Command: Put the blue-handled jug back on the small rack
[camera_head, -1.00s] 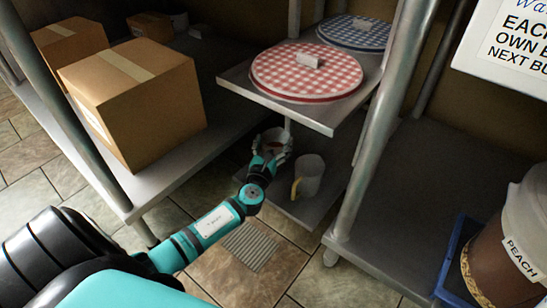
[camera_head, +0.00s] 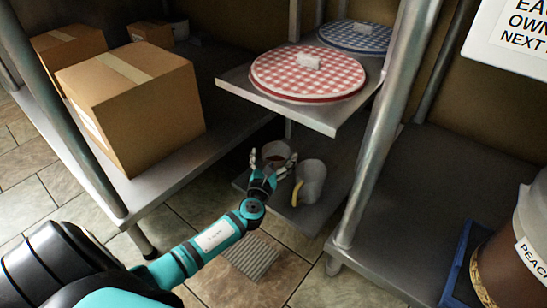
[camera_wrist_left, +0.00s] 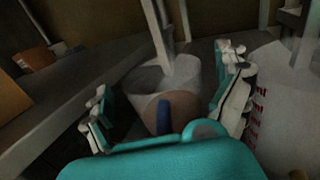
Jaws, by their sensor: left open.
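The blue-handled jug (camera_head: 276,151) is a pale, translucent jug on the lower shelf of the small rack (camera_head: 325,210), seen past my left gripper in the head view. In the left wrist view the jug (camera_wrist_left: 183,78) stands ahead between the spread fingers, its blue handle (camera_wrist_left: 163,117) facing the palm. My left gripper (camera_head: 273,163) is open in front of the jug, with no finger seen closed on the handle. The jug's base is hidden by the gripper. A second jug (camera_head: 312,180) with a yellow handle stands just right of the gripper. My right gripper is out of view.
The rack's upper shelf (camera_head: 325,118) overhangs the jugs and holds red-checked (camera_head: 308,78) and blue-checked (camera_head: 355,36) lids. A metal post (camera_head: 375,150) rises at right. A shelf with cardboard boxes (camera_head: 135,105) stands left. A peach-labelled bucket (camera_head: 510,250) is at right.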

